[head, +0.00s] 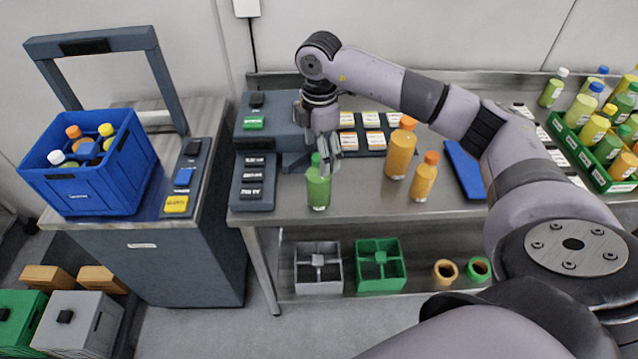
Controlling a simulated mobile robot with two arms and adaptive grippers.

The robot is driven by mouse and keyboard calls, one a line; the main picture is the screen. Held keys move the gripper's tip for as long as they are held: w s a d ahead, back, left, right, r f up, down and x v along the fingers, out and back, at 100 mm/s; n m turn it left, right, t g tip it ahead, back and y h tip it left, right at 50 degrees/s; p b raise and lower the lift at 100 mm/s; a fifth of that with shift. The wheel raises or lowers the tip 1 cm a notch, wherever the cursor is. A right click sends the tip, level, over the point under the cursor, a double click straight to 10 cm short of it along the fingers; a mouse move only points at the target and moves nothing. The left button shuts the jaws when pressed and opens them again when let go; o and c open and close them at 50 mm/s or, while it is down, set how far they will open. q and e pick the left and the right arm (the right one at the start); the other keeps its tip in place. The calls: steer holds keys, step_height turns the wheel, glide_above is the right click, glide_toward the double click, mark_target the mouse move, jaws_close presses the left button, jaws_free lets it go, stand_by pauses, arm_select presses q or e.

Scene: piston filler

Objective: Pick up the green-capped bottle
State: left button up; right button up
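The green-capped bottle (318,188) holds green liquid and stands upright near the front edge of the steel table, left of centre. My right gripper (325,160) reaches down from above, with its fingers at the bottle's cap and neck. A finger shows at the right side of the cap; the other side is partly hidden, so I cannot tell whether the fingers grip it. My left gripper is not in view.
Two orange-capped bottles (400,148) stand right of the green one, near a blue tablet-like panel (464,168). A blue crate (92,190) of bottles sits on the left stand. A green crate (600,176) with several bottles is at the far right. Label cards (372,138) lie behind.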

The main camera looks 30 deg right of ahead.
mark_target(319, 158)
step_height(319, 158, down, 3)
steer(key=shift+f+p, duration=0.1)
steer(key=shift+p, duration=0.25)
steer(key=shift+f+p, duration=0.45)
steer(key=shift+f, duration=0.05)
steer(key=f, duration=0.1)
steer(key=f+p, duration=0.1)
steer(key=f, duration=0.1)
steer(key=shift+w+f+p, duration=0.2)
steer(key=shift+f+p, duration=0.1)
steer(key=shift+d+f, duration=0.1)
steer(key=shift+f, duration=0.3)
steer(key=shift+c, duration=0.2)
steer(key=shift+w+r, duration=0.1)
steer(key=c, duration=1.6)
